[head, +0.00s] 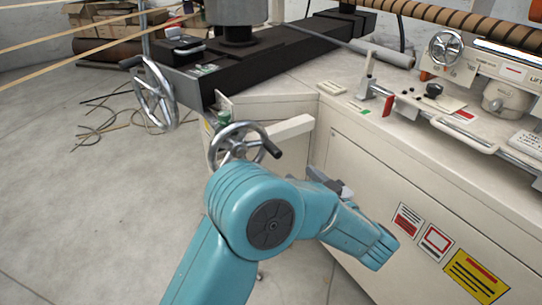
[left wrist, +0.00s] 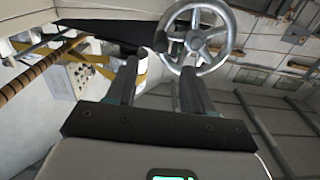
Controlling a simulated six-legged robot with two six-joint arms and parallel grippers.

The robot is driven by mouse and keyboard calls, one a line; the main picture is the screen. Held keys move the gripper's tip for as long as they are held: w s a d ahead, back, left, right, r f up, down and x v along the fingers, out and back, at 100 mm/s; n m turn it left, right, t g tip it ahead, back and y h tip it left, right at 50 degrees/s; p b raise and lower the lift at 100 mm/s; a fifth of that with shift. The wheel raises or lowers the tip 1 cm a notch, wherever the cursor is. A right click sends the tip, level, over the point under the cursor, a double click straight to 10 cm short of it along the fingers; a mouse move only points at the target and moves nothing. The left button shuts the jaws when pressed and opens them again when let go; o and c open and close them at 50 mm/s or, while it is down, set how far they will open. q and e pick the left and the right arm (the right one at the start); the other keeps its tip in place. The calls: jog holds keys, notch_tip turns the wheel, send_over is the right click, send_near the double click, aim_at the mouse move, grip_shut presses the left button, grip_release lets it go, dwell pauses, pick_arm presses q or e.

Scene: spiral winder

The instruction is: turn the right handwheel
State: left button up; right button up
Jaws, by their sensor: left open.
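The right handwheel (head: 238,149) is a silver spoked wheel with a dark handle (head: 270,148), on the machine's near corner in the head view. My teal left arm partly covers its lower rim. My left gripper (head: 334,184) is to the right of and below the wheel, partly hidden by its own arm. In the left wrist view the gripper (left wrist: 158,72) is open, with nothing between its fingers. A spoked wheel (left wrist: 196,43) lies beyond the fingertips there, with its dark handle (left wrist: 161,41) in line with the gap. No contact shows. My right gripper is not in view.
Another large handwheel (head: 155,93) stands further left. A small handwheel (head: 446,48) is on the carriage at upper right. The cream cabinet (head: 365,160) bounds the space on the right. Loose cables (head: 100,125) lie on the floor; the floor at left is otherwise mostly clear.

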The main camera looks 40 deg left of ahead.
aim_at(270, 148)
pick_arm(q)
jog(key=b+x, duration=0.2)
jog(key=x, duration=1)
jog(key=shift+a, duration=0.45)
jog(key=shift+w+a+b, duration=0.3)
jog(key=shift+a, duration=0.3)
grip_shut()
